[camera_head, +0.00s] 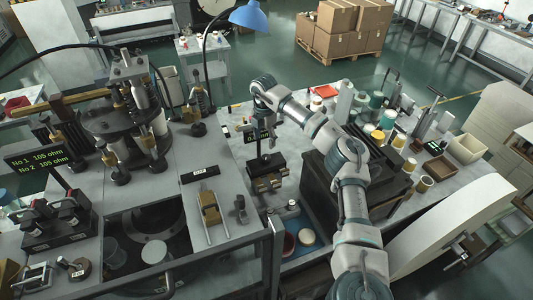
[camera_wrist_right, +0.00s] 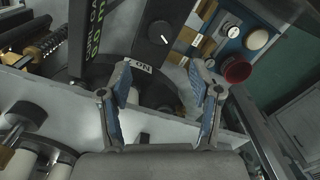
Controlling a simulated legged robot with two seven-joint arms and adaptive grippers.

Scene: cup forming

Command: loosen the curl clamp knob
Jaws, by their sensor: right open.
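My right gripper (camera_wrist_right: 160,70) is open and empty, its two blue-padded fingers spread in the wrist view. A dark round part (camera_wrist_right: 155,92) lies behind the gap between them, partly hidden; I cannot tell if it is the clamp knob. A black box with a pointer dial (camera_wrist_right: 165,38) and a white ON label (camera_wrist_right: 141,68) is just beyond the fingertips. My left gripper is not in view.
A small stand with a green-lit display (camera_head: 262,135) is below my right wrist. A black readout sign (camera_head: 37,155) stands at the left. Cups and rolls crowd the bench at the right, with a brown tray (camera_head: 440,168). An open recess is at the front.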

